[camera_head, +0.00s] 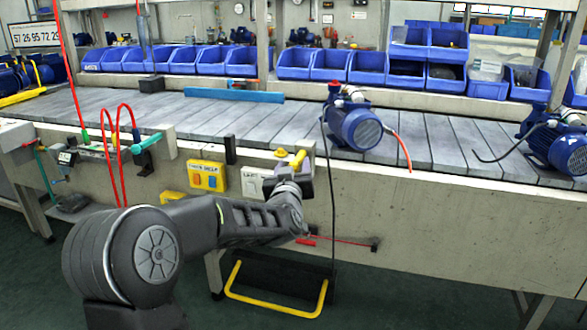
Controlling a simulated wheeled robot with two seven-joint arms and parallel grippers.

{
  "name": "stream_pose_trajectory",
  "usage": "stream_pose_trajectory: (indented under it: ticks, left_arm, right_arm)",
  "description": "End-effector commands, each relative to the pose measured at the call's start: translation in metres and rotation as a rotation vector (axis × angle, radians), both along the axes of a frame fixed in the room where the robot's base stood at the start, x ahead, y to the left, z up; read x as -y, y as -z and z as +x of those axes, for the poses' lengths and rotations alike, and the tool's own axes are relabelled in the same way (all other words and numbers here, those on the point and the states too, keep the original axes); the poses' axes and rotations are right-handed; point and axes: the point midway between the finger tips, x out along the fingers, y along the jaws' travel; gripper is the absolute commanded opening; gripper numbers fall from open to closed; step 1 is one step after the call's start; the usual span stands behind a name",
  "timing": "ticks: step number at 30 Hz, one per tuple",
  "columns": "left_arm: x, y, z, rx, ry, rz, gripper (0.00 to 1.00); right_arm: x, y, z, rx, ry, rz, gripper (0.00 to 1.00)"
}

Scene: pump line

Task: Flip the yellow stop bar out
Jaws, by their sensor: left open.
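A small yellow bar (298,158) with a rounded yellow end sits on a grey bracket at the front edge of the conveyor; I take it to be the stop bar. My left arm reaches in from the lower left. Its gripper (289,174) is at the bracket, just below and in front of the yellow bar. It is open, but its fingers are mostly hidden by my wrist, and I cannot tell whether they touch the bar. My right gripper is not in view.
A blue pump (356,128) stands on the slatted conveyor (437,140) right of the bar, with a dark cable hanging past the front. Another blue pump (556,146) stands farther right. A yellow switch box (207,176) is left of my wrist. A yellow tube handle (277,312) is below.

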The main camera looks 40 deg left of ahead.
Motion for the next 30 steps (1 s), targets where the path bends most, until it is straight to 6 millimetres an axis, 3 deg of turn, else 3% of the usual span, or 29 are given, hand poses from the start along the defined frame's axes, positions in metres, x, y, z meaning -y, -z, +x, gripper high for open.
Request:
stream_pose_trajectory:
  ticks: [9,27,30]
  left_arm:
    - [-0.0016,-0.0003,0.0026,0.0,0.0,0.0,0.49]
    - [-0.0016,-0.0001,0.0023,0.0,0.0,0.0,0.0]
    - [-0.0017,0.0,0.0023,0.0,0.0,0.0,0.0]
  right_arm:
    - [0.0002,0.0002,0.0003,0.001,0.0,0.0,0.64]
    - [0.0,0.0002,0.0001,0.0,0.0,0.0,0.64]
    - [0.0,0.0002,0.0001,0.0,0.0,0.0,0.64]
